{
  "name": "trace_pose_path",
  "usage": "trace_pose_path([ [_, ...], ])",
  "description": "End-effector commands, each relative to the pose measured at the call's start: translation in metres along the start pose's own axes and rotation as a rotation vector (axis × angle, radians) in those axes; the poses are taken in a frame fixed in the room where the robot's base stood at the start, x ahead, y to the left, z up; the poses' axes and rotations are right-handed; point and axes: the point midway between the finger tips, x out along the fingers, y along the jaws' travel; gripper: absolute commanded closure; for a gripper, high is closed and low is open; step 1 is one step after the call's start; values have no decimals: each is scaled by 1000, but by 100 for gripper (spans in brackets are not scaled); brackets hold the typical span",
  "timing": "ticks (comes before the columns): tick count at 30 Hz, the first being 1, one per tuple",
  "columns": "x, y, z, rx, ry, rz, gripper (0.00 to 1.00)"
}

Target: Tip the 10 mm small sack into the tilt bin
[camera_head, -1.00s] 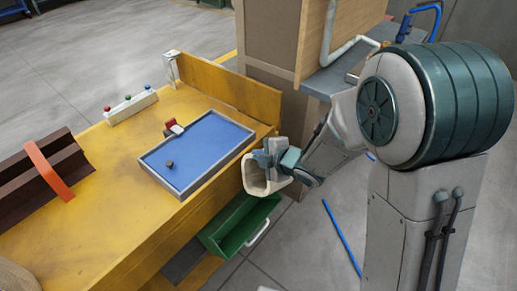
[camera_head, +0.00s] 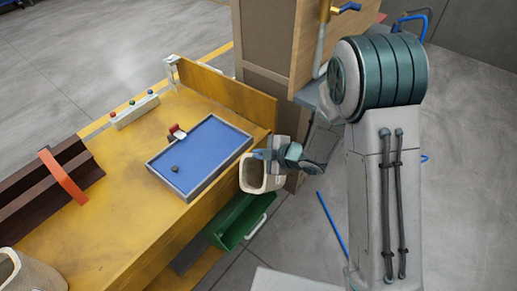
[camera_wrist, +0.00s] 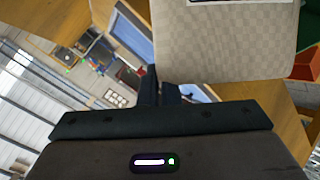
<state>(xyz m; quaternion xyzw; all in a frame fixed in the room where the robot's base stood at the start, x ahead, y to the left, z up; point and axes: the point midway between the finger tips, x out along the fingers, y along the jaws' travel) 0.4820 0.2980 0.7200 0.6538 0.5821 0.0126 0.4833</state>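A beige open-mouthed sack (camera_head: 246,182) hangs in the air off the right edge of the yellow bench. My gripper (camera_head: 270,156) is shut on its upper rim. In the wrist view the woven sack side (camera_wrist: 228,45) sits just beyond my fingers (camera_wrist: 160,92), with a white label cut off at the top; its size cannot be read. The green bin (camera_head: 238,222) is below and slightly left of the sack, low beside the bench, its open top facing up. The sack's contents are not visible.
On the yellow bench (camera_head: 130,235) are a blue-floored tray (camera_head: 212,155) with a small dark piece, a brown trough with an orange handle (camera_head: 63,175), and a button strip (camera_head: 135,112). Another beige sack (camera_head: 35,275) stands at the bottom left. A wooden panel (camera_head: 307,50) rises behind my arm.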

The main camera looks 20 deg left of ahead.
Motion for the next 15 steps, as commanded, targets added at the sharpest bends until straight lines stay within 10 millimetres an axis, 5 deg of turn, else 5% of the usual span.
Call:
trace_pose_path([
  [15,-7,13,0,182,90,-75,100],
])
